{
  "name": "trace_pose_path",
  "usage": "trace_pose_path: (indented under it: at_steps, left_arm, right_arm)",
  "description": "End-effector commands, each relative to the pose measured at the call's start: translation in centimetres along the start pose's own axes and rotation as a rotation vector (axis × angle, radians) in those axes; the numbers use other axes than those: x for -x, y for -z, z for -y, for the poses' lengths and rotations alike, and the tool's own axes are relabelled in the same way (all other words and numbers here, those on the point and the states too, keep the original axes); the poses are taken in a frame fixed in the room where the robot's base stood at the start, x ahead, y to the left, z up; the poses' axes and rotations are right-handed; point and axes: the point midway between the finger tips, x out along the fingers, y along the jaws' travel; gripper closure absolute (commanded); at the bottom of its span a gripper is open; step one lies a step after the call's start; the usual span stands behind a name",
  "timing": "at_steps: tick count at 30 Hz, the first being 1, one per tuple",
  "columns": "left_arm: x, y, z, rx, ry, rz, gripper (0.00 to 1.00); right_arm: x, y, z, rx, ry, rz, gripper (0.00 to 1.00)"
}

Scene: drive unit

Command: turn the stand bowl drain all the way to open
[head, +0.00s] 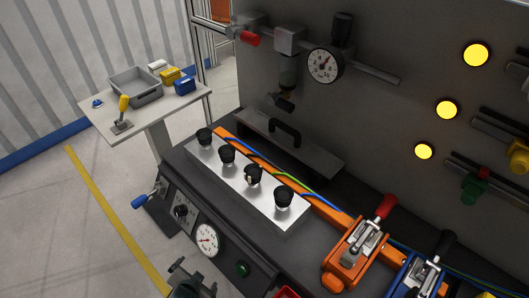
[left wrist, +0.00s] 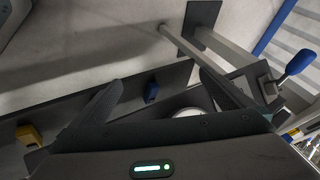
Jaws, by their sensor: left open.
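In the head view a small bowl (head: 288,79) hangs under the pipe block on the back panel. A dark tap-like fitting (head: 283,102) sits below it, which looks like the drain; its exact turn is too small to tell. My left gripper (head: 192,283) is at the bottom edge of the head view, in front of the unit and well away from the bowl. In the left wrist view its two fingers (left wrist: 160,95) are spread with nothing between them. The bowl does not show there. My right gripper is not in view.
Black knobs on a white plate (head: 240,182), a handled cover (head: 285,143) and orange (head: 352,250) and blue clamps stand near the bowl. A blue lever (head: 147,197) sticks out at the left; a gauge (head: 207,240) faces front. A side table (head: 135,125) holds a grey bin.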

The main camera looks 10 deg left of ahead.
Motion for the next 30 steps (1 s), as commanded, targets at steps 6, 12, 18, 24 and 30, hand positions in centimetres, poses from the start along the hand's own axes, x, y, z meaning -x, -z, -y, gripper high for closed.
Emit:
trace_pose_path:
  at_steps: [6, 12, 18, 24, 30]
  left_arm:
    - [4.8, 4.7, 4.6, -0.014, 0.083, -0.057, 0.0]
    - [8.3, 8.7, 8.9, -0.061, 0.185, -0.125, 0.0]
    - [10.1, 14.3, 13.9, -0.216, 0.361, -0.244, 0.0]
    - [11.9, 20.9, 18.2, -0.447, 0.571, -0.379, 0.0]
    - [15.4, 30.1, 21.5, -0.826, 0.866, -0.54, 0.0]
  right_arm:
    - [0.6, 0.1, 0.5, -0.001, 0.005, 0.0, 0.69]
    - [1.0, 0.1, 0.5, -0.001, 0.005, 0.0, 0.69]
    - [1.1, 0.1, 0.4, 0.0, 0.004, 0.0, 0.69]
    - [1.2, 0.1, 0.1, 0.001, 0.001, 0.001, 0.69]
    - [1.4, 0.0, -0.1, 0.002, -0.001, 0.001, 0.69]
